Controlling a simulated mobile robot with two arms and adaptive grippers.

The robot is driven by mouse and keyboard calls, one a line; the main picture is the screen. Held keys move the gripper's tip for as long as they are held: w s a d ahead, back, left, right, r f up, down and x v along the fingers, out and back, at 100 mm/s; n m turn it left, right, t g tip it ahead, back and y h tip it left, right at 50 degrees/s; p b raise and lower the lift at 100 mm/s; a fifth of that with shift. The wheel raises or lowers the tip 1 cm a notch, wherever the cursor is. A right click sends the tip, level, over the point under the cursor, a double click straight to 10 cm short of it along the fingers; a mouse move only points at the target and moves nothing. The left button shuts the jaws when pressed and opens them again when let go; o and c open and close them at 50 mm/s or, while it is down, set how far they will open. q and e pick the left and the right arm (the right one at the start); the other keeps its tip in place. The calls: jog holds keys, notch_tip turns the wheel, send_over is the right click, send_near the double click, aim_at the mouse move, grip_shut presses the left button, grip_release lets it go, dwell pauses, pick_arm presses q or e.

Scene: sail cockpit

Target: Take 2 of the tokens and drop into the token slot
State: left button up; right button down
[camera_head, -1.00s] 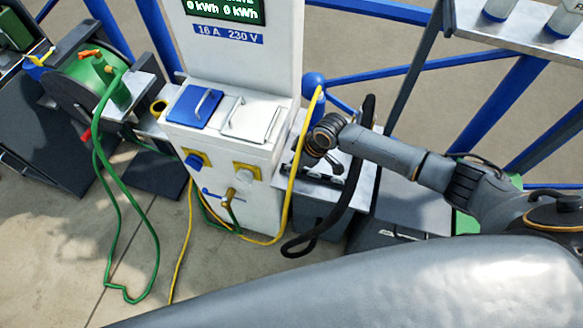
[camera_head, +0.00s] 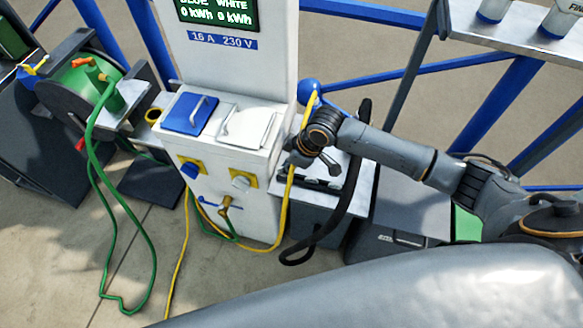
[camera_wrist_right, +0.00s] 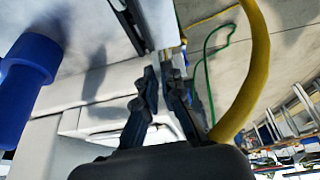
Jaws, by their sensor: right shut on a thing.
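My right gripper (camera_head: 297,157) is beside the right side of the white power pedestal (camera_head: 245,195). In the right wrist view its fingers (camera_wrist_right: 160,72) are nearly together, with a small pale thing between the tips, which looks like a token but is mostly hidden. The tips are close to the pedestal's white wall; I cannot tell whether they touch. I cannot make out the token slot or any loose tokens. My left gripper is not in view.
A yellow cable (camera_head: 288,200) hangs close to the right gripper and shows in the wrist view (camera_wrist_right: 250,75). A black hose (camera_head: 350,190) loops over a metal-topped stand (camera_head: 355,185) to the right. A blue post (camera_head: 309,90) stands behind. A green hose reel (camera_head: 75,95) is at left.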

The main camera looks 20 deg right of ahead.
jog(key=s+a+r+p, duration=0.5)
jog(key=s+a+r, duration=0.3)
jog(key=r, duration=0.4)
jog(key=shift+s, duration=0.15)
dwell(0.5)
dwell(0.6)
